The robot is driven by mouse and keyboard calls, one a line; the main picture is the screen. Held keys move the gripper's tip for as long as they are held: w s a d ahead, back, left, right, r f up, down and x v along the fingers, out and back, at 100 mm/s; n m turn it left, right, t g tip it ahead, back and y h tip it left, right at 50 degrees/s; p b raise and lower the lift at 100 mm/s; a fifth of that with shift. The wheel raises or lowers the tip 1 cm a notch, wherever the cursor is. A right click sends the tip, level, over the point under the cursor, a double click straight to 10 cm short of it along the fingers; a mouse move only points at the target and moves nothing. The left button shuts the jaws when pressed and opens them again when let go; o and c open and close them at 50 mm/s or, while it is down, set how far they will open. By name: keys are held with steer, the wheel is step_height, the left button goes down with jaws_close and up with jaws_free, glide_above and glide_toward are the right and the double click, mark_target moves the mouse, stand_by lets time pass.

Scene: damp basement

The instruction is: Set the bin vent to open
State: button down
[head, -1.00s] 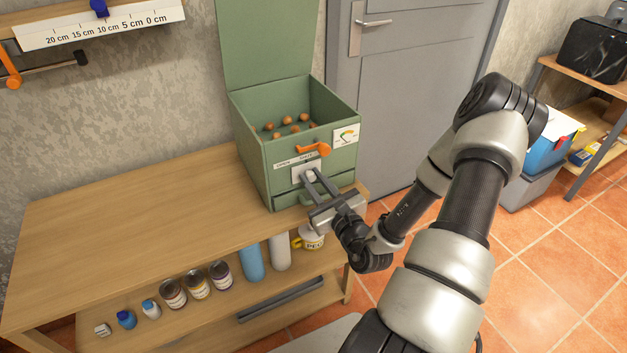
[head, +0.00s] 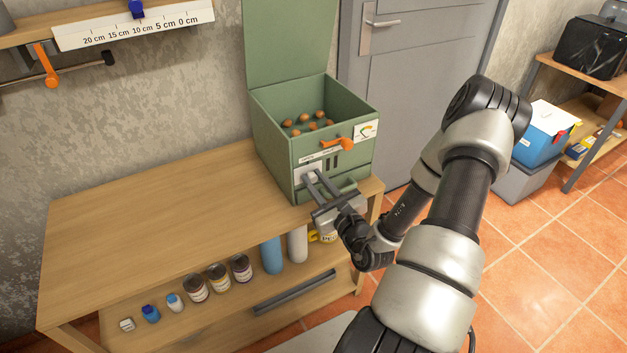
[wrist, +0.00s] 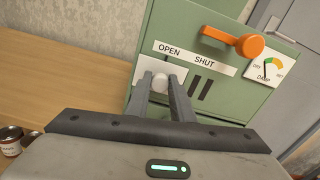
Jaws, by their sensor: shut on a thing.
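The green bin (head: 282,160) stands on the bench with its lid up and several round brown things inside. On its front, a label strip (wrist: 195,57) reads OPEN at left and SHUT at right. Below it, a pale sliding vent plate (wrist: 120,74) with a white knob (wrist: 160,79) sits at the left, under OPEN. Dark vent slots (wrist: 200,89) show uncovered to its right, under SHUT. My gripper (wrist: 162,84) is shut on the knob, one finger on each side; in the head view my gripper (head: 315,178) reaches the bin's lower front.
An orange lever (wrist: 235,41) sticks out above the label, beside a dry-to-wet dial (wrist: 268,68). The wooden bench (head: 150,205) is bare to the left. Cans and bottles stand on the lower shelf (head: 205,325). A grey door (head: 410,90) is behind.

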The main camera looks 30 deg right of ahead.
steer(key=shift+a, duration=0.25)
steer(key=c, duration=1.5)
jaws_free()
steer(key=shift+c, duration=0.2)
steer(key=shift+s+d, duration=0.1)
steer(key=shift+s, duration=0.45)
steer(key=s, duration=1.6)
steer(key=shift+s+d+p, duration=0.2)
steer(key=shift+d+p, duration=0.05)
steer(key=shift+p, duration=0.05)
